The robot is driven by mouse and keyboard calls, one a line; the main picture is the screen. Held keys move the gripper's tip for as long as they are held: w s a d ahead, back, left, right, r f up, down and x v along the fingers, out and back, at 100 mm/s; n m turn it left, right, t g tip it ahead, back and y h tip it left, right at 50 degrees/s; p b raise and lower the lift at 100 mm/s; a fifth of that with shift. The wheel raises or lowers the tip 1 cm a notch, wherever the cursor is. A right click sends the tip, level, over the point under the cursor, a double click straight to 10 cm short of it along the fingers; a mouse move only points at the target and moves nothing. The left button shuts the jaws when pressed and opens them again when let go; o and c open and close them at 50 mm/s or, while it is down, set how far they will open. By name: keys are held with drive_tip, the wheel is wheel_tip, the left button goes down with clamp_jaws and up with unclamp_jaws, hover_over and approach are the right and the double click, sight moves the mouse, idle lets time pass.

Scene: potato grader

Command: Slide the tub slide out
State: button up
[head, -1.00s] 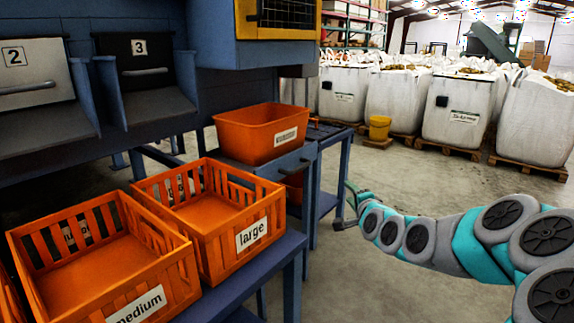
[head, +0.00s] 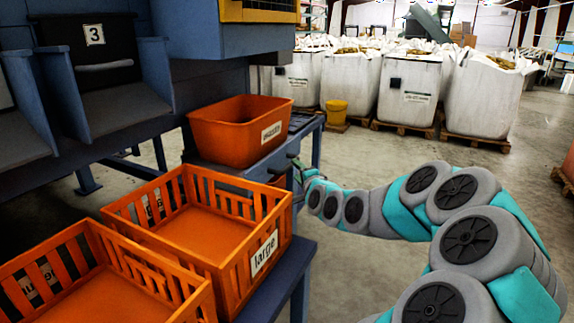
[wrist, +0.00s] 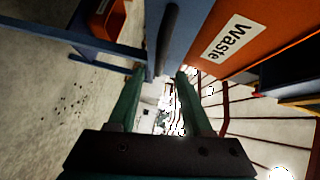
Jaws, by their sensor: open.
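The tub slide (head: 226,176) is a blue drawer-like part under the orange waste tub (head: 238,132), with a dark bar handle on its front. In the wrist view the slide's blue front (wrist: 190,28) and its dark handle (wrist: 168,42) show beside the orange tub labelled "Waste" (wrist: 262,40). My gripper (head: 297,164) is at the slide's front, close to the handle. In the wrist view my gripper (wrist: 160,72) is open, with green fingers either side of the handle's line. Whether the fingers touch the handle I cannot tell.
Orange slatted crates stand in front on a blue bench, one labelled "large" (head: 264,252). A blue frame table (head: 305,125) is behind the slide. A yellow bucket (head: 336,112) and white bulk bags (head: 408,88) stand farther back. The floor to the right has open room.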

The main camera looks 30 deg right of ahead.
sight(292, 166)
drive_tip(key=x, duration=0.6)
drive_tip(key=shift+w+p, duration=0.25)
drive_tip(key=shift+p, duration=0.05)
clamp_jaws()
idle(1.2)
